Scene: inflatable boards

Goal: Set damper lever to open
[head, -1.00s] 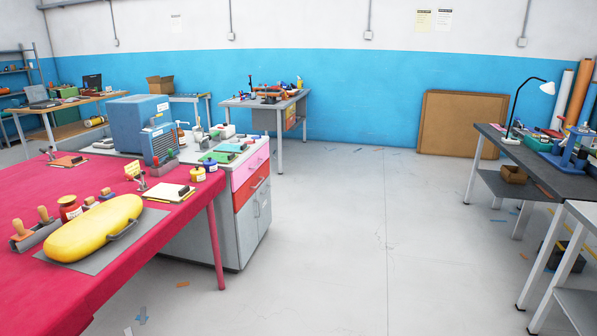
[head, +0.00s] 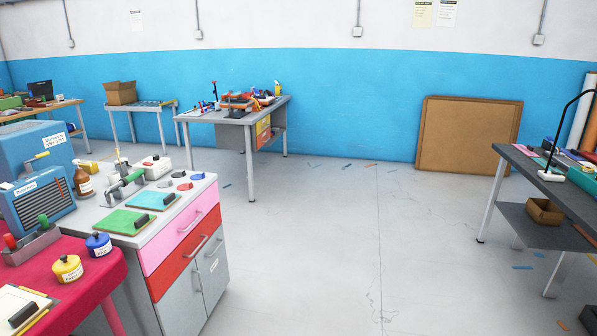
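A large blue machine (head: 45,147) stands at the left edge on the grey cabinet, with a white label on its side. In front of it is a smaller blue unit (head: 40,200) with a dark slatted grille and a white label too small to read surely. A yellow lever-like handle (head: 37,157) sticks up at the top of this unit, slightly tilted. I cannot tell surely whether it is the damper lever, nor which setting it is in. Neither of my grippers is in view.
A red-topped table (head: 95,275) is at the lower left. A dark table (head: 540,170) stands right. The floor (head: 330,240) between is wide and clear, with small scraps.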

